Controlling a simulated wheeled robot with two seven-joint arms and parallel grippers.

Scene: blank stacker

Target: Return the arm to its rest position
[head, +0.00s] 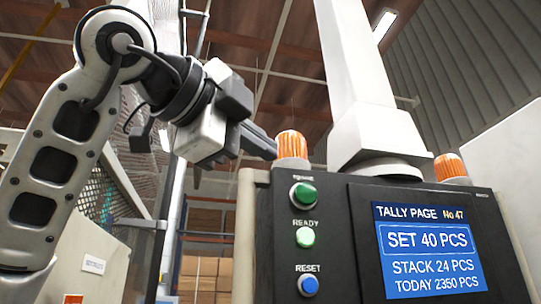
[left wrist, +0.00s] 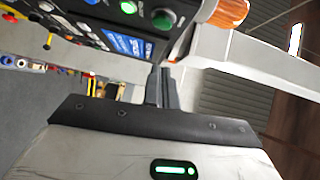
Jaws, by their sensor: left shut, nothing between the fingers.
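My left arm comes in from the left in the head view, raised and bent. My left gripper (head: 268,150) is shut and empty, its fingertips beside the left orange beacon (head: 292,148) on top of the control panel (head: 330,225). I cannot tell whether they touch. In the left wrist view the closed fingers (left wrist: 161,86) point toward the panel, with its blue screen (left wrist: 128,45) beyond them. My right gripper is in neither view.
Mesh fencing (head: 105,195) stands left.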

